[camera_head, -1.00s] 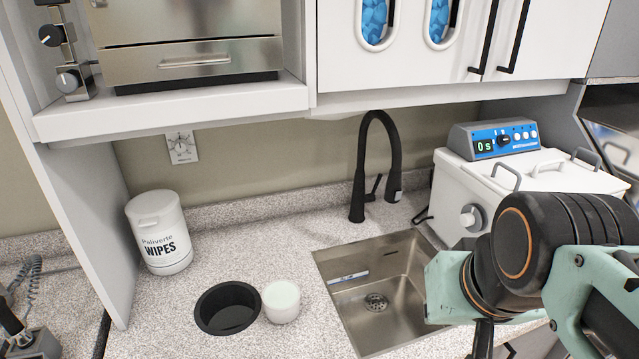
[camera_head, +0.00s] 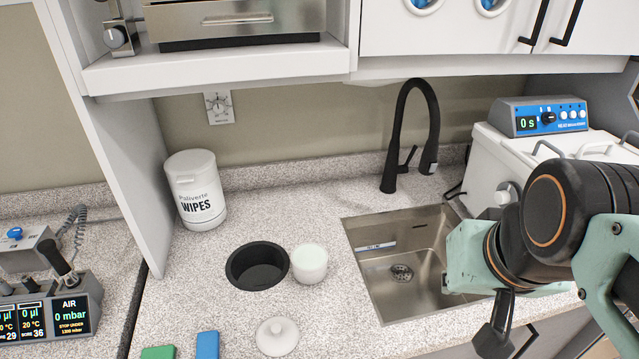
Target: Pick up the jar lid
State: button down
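A white round jar lid (camera_head: 277,337) with a small knob on top lies on the speckled countertop at the bottom middle of the head view. A small white jar (camera_head: 309,265) with a pale greenish top stands behind it, beside the round black opening in the counter. My arm comes in from the right over the sink's right edge. My gripper (camera_head: 495,340) shows only as a dark part at the lower right, pointing down and well to the right of the lid. Its fingers cannot be made out.
A round black bin opening (camera_head: 257,266) lies left of the jar. The sink (camera_head: 401,262) with its black faucet (camera_head: 402,140) is to the right. A wipes tub (camera_head: 196,190) stands at back left. Green (camera_head: 158,352) and blue (camera_head: 207,345) objects lie left of the lid.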

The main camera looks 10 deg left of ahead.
aim_at(278, 337)
jog(key=j+u, duration=0.1)
jog(key=u, duration=0.7)
jog(key=j+u, duration=0.15)
jog(key=u, duration=0.2)
jog(key=z, duration=0.45)
jog(key=u, duration=0.6)
jog(key=j+u, duration=0.15)
jog(key=u, duration=0.25)
jog(key=i+j+u, duration=0.1)
jog(key=u, duration=0.3)
jog(key=k+l+z, duration=0.1)
jog(key=l+z, duration=0.2)
